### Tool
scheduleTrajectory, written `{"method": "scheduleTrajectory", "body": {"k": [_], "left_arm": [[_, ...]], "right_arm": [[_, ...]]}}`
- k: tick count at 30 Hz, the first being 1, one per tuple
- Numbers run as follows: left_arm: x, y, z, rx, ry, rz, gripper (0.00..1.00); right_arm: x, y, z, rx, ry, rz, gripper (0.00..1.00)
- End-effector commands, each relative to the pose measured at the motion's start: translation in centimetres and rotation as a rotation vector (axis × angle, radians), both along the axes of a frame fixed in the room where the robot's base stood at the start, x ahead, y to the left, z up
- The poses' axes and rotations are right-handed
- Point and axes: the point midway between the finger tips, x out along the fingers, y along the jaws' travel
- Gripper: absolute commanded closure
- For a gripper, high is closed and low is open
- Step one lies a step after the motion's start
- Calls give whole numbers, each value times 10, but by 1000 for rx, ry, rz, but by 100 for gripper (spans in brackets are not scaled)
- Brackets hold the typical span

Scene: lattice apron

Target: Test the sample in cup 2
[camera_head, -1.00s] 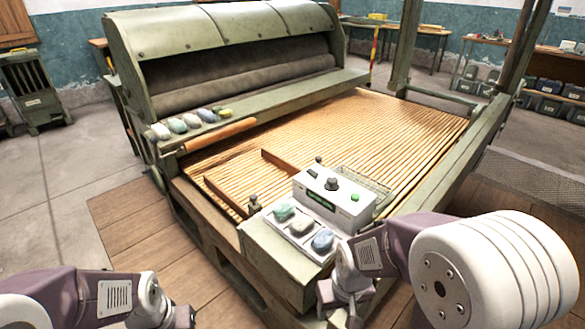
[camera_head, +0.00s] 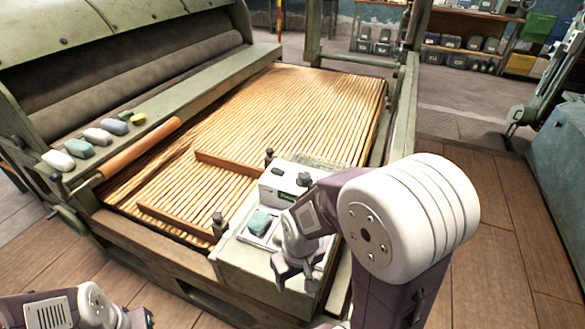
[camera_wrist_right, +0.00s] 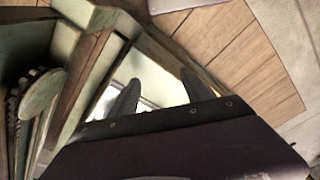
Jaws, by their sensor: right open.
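A pale tester box (camera_head: 285,183) with a dark knob and a button stands on the corner of the green machine frame. Beside it, a teal lump (camera_head: 260,222) sits in one place of a white sample tray. My right arm hides the rest of the tray, and I cannot read any cup number. My right gripper (camera_head: 297,284) is open and empty, in front of the tray. In the right wrist view its two fingers (camera_wrist_right: 160,82) are apart above a pale surface. My left gripper (camera_head: 138,318) is partly cut off at the lower left; its jaws are unclear.
The wooden slatted bed (camera_head: 290,105) fills the machine behind the tester. Several coloured lumps (camera_head: 97,136) lie on the green ledge beside a wooden roller (camera_head: 140,147). Small posts (camera_head: 219,222) stand close to the tray. Wooden floor (camera_head: 510,240) is open at right.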

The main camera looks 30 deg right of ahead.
Motion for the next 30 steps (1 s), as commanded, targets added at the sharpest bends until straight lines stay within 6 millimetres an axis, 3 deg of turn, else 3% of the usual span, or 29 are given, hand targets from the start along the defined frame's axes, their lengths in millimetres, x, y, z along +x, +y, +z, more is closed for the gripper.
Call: {"method": "scheduleTrajectory", "body": {"k": [8, 16, 20, 22, 27, 30], "left_arm": [[0, 0, 0, 0, 1, 0, 100], [0, 0, 2, 0, 1, 0, 100], [0, 0, 19, 0, 1, 0, 100], [0, 0, 37, 0, 1, 0, 100], [1, 1, 111, 0, 0, 0, 100], [1, 1, 142, 0, 0, 0, 100]], "right_arm": [[2, -3, 2, -40, 2, 315, 43], [43, -13, 23, -165, -46, 881, 43], [84, -25, 53, -282, -48, 1281, 43], [114, -36, 78, -369, -25, 1540, 43], [202, -84, 160, -583, 147, 2139, 43], [231, -107, 180, -619, 211, 2199, 43]]}}
